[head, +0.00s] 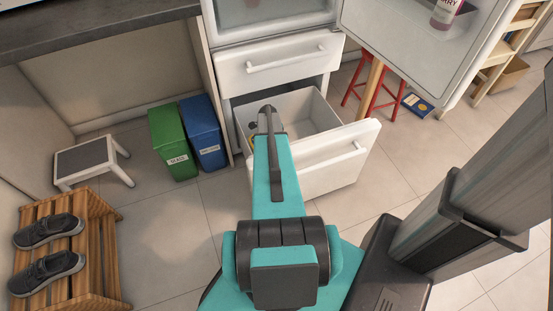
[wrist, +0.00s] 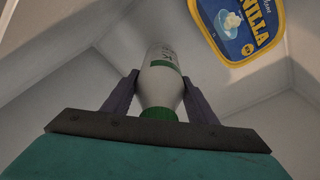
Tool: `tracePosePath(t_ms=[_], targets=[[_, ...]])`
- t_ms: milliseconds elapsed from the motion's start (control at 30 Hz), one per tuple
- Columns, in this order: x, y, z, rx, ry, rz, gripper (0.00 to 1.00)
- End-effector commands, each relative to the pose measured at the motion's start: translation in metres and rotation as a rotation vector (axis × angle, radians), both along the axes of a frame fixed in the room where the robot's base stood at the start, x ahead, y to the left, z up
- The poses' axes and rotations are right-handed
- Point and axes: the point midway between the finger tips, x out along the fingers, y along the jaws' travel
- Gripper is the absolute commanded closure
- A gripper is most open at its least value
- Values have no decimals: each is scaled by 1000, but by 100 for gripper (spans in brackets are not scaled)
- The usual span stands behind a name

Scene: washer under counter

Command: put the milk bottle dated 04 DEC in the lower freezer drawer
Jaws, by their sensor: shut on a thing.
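The milk bottle (wrist: 160,88), white with a green cap and a green band, is between the two fingers of my gripper (wrist: 160,80) in the wrist view. My gripper is shut on it. Its date cannot be read here. The lower freezer drawer (head: 335,170) is pulled open in the head view, and my arm reaches down into it. My arm hides the bottle and most of the gripper there. The drawer's pale inner walls (wrist: 60,75) surround the bottle in the wrist view. I cannot tell whether the bottle touches the drawer floor.
A blue and yellow vanilla tub (wrist: 240,25) is in the drawer, right of the bottle. The drawer above (head: 275,80) is shut. An open door (head: 410,35) hangs at upper right. A green bin (head: 172,140) and a blue bin (head: 205,135) stand left of the drawer.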

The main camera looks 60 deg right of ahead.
Motion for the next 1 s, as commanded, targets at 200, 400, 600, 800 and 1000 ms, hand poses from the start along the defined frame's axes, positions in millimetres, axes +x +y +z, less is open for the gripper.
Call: tracePosePath(t_ms=[200,400,600,800,1000], targets=[[1,0,1,-1,0,2,89],[1,0,-12,0,0,2,89],[1,0,-33,0,1,2,89],[1,0,-36,-1,0,1,89],[1,0,-37,-1,0,1,89]])
